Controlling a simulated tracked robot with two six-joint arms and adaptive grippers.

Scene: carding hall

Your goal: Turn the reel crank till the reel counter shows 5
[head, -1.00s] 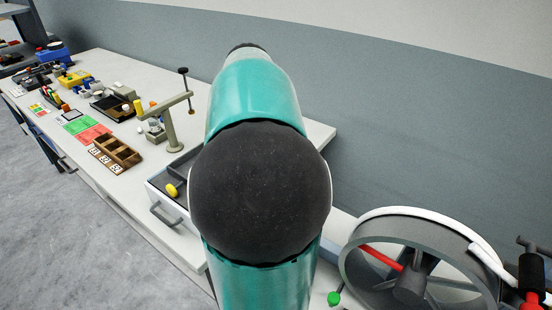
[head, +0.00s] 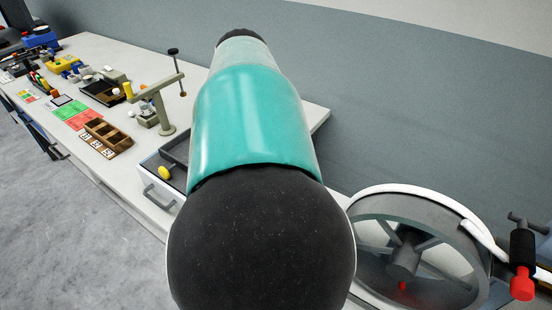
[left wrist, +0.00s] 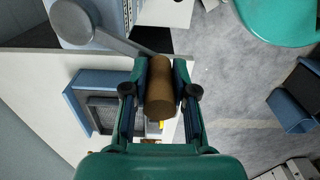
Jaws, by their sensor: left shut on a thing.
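The left wrist view shows my left gripper (left wrist: 160,95) shut on a brown cylindrical handle (left wrist: 160,80). The handle is at the end of a grey crank arm (left wrist: 125,42) that runs to a round grey hub (left wrist: 72,22) at upper left. In the head view a large grey spoked wheel (head: 402,258), apparently the reel, stands at the lower right with a white band over its rim. A red part shows just below its hub. My teal arm covers the picture's middle and hides the left gripper and crank there. I can make out no counter reading. My right gripper is not in view.
A black and red fitting (head: 522,262) stands right of the wheel. A long white bench (head: 125,195) runs to the far left with a grey post stand (head: 163,110), a brown compartment tray (head: 108,135) and an open drawer (head: 165,178). Bare floor lies at left.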

